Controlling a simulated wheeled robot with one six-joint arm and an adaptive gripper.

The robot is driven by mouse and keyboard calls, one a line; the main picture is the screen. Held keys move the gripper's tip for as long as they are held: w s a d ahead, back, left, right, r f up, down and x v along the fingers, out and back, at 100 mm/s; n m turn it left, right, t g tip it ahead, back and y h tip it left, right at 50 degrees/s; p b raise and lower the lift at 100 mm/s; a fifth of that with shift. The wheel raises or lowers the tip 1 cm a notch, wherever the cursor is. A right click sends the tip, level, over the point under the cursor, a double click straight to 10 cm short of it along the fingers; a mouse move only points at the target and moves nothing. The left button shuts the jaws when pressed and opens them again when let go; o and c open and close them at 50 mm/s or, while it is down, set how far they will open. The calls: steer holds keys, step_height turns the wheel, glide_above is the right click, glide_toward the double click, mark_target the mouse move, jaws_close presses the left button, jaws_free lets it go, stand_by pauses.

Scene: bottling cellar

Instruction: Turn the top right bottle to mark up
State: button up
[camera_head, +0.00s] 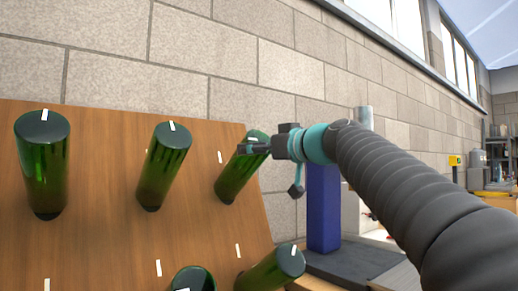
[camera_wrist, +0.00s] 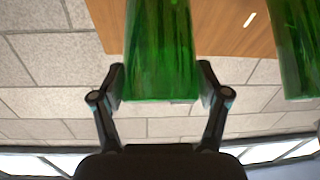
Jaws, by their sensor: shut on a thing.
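The top right bottle (camera_head: 236,178) is green glass and sticks out of a wooden board at a slant. My gripper (camera_head: 255,148) is at its outer end and hides part of that end. A small white patch shows at the left of the end, beside the gripper; I cannot tell clearly how the mark is turned. In the wrist view the bottle (camera_wrist: 160,50) stands between the two fingers of my gripper (camera_wrist: 160,88), which are closed on its sides.
The wooden board (camera_head: 105,190) holds other green bottles: top left (camera_head: 43,165), top middle (camera_head: 164,168), lower right (camera_head: 272,270) and lower middle (camera_head: 190,280). White marks dot the board. A blue post (camera_head: 323,210) stands right of it, a block wall (camera_head: 230,60) behind.

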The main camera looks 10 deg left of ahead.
steer(key=m+t+h+p, duration=0.1)
steer(key=m, duration=0.1)
steer(key=m+t+h+p, duration=0.1)
steer(key=m, duration=0.1)
steer(key=shift+s+a+r+m+t, duration=0.1)
steer(key=shift+s+r+m+t, duration=0.1)
steer(key=shift+m+t, duration=0.15)
steer(key=shift+a+f+m+t+h+p, duration=0.1)
steer(key=shift+m+t+h+p, duration=0.25)
steer(key=shift+m+h+p, duration=0.85)
steer(key=shift+m+t+h+p, duration=0.3)
steer(key=shift+m+h, duration=0.4)
steer(key=shift+m, duration=1.05)
steer(key=shift+a+m+h, duration=0.1)
steer(key=shift+m+h, duration=0.9)
steer(key=shift+m, duration=0.55)
steer(key=shift+a+m+h, duration=0.1)
steer(key=shift+m+h, duration=0.9)
steer(key=shift+m, duration=0.55)
steer(key=shift+m+g+h, duration=0.7)
steer(key=shift+m+h, duration=0.8)
steer(key=shift+m, duration=0.9)
steer(key=o, duration=1.2)
steer(key=shift+c, duration=0.2)
